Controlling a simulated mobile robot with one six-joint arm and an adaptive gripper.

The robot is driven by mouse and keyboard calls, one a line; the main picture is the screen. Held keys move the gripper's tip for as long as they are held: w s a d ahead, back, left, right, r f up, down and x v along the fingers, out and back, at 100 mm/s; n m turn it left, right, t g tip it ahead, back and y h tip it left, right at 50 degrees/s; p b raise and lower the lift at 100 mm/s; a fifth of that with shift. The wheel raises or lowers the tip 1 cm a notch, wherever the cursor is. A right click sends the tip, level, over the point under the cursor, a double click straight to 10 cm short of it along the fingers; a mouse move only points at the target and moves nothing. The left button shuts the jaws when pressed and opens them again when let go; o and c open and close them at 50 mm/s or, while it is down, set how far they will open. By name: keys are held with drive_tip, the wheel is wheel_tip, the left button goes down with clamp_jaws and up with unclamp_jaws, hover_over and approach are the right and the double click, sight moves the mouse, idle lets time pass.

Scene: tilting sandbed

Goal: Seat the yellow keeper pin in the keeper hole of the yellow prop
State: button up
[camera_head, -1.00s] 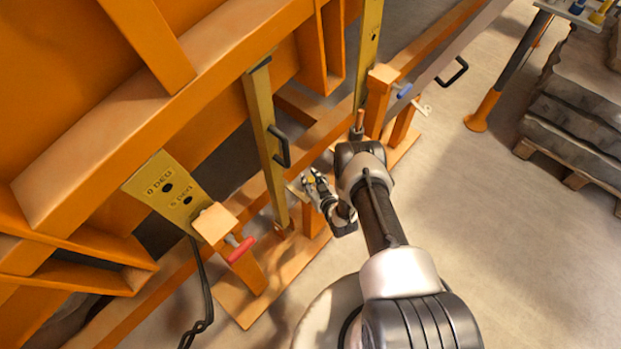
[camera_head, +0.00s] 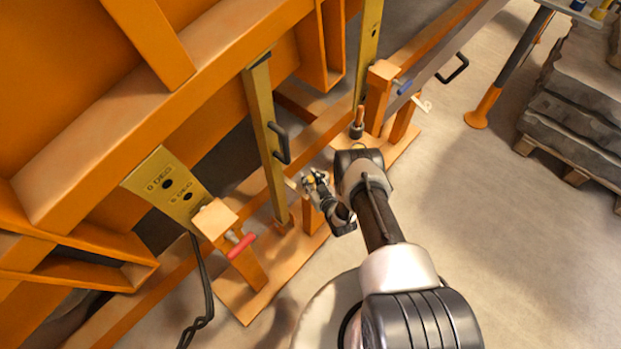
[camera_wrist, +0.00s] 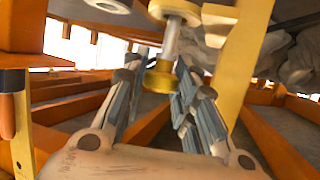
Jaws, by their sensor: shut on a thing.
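The yellow prop (camera_head: 264,130) is a tall flat bar with a black handle, standing upright against the orange frame in the head view. A yellow bar at the right of the wrist view (camera_wrist: 243,60) is probably the same prop. My gripper (camera_head: 310,183) is beside its lower part, to the right. The yellow keeper pin (camera_wrist: 160,79) has a pale metal shank and a second yellow round part above. It stands between my gripper's two grey ribbed fingers (camera_wrist: 158,98), which are shut on it. I cannot make out the keeper hole.
A yellow plate with two dark holes (camera_head: 167,188) and a red-handled clamp (camera_head: 240,244) are to the left. Stacked slabs (camera_head: 575,105) stand far right. Open floor (camera_head: 480,230) lies right of my arm.

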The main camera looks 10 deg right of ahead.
drive_tip(key=shift+f, duration=1.3)
drive_tip(key=o, duration=1.2)
drive_tip(key=shift+s, duration=0.1)
drive_tip(key=v, duration=1.2)
